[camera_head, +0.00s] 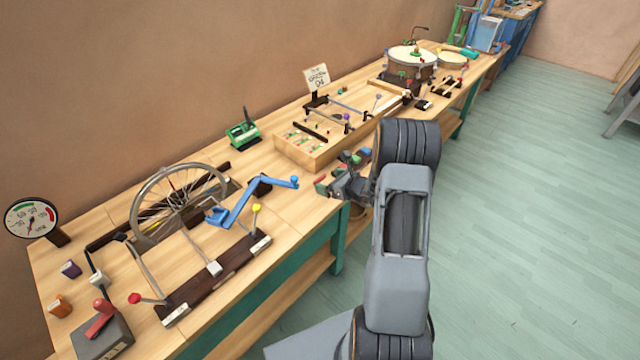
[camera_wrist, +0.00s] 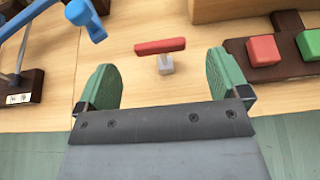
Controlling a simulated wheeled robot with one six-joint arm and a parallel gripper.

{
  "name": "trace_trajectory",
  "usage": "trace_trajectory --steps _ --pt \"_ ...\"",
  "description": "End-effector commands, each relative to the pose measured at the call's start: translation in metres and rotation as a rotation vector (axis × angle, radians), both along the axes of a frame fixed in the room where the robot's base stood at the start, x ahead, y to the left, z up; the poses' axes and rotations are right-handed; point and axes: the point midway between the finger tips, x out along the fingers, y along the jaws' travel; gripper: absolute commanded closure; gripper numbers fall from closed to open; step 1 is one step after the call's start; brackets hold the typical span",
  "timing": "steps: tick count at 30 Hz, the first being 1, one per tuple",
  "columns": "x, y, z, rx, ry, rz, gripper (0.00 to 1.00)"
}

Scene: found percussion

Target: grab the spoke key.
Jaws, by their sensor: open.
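The spoke key looks to be the small T-shaped piece with a red bar (camera_wrist: 160,46) and a light grey square foot. It stands on the wooden bench top in the wrist view, apart from other things. My gripper (camera_wrist: 165,82) is open and empty, with its two green fingertips either side of the key's line and the key just beyond them. In the head view, my gripper (camera_head: 327,188) is at the front edge of the bench, and a bit of the red bar (camera_head: 319,179) shows beside it.
A dark board with red and green blocks (camera_wrist: 264,50) lies close right of the key. A blue crank (camera_wrist: 84,18) is at upper left, near the spoked wheel (camera_head: 180,205). A wooden box (camera_head: 300,150) stands behind. Bare bench surrounds the key.

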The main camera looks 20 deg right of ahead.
Motion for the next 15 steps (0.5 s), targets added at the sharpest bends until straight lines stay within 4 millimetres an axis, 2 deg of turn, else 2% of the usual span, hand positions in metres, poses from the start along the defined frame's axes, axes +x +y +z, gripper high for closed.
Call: trace_trajectory --steps 9,15 --pt "0.032 0.016 -0.013 0.000 0.001 0.003 0.06" --pt "0.044 0.020 -0.018 0.000 0.000 0.001 0.06"
